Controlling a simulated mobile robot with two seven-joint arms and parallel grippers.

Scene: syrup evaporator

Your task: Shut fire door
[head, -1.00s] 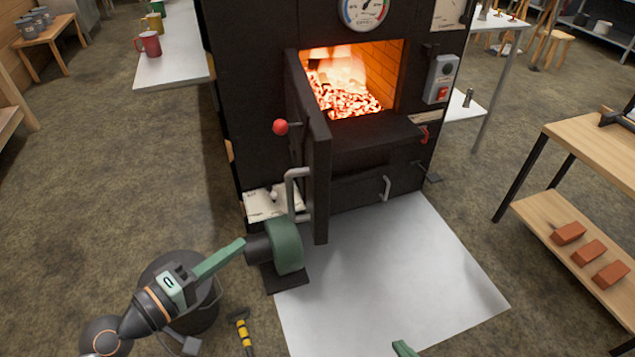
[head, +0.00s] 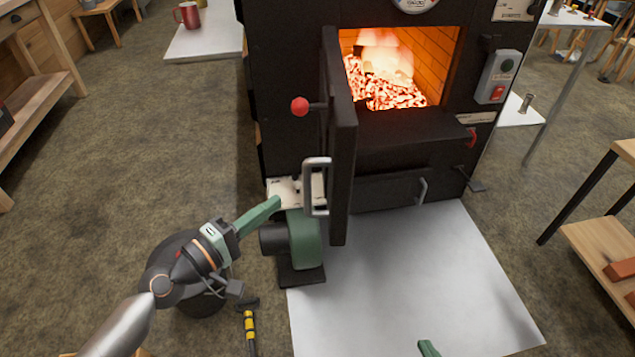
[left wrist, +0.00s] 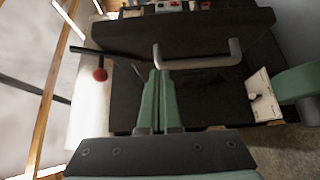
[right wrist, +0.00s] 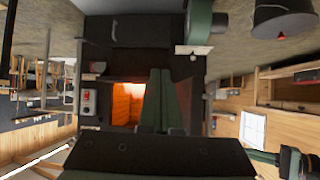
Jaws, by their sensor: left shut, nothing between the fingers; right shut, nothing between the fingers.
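The black fire door (head: 342,150) stands wide open, swung out toward me from the left side of the glowing firebox opening (head: 385,70). My left gripper (head: 277,202) is shut and empty, left of the handle. In the left wrist view its fingertips (left wrist: 158,74) point toward the handle (left wrist: 205,62); contact cannot be told. My right gripper (head: 428,348) shows only its tip at the bottom edge. In the right wrist view it (right wrist: 160,75) is shut and empty, facing the furnace.
A green blower (head: 303,240) stands on the floor below the door, close to my left gripper. A dark bucket (head: 203,300) and a yellow-black handled tool (head: 249,328) are near my left arm. A pale floor sheet (head: 420,280) lies clear before the furnace. A wooden bench is at right.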

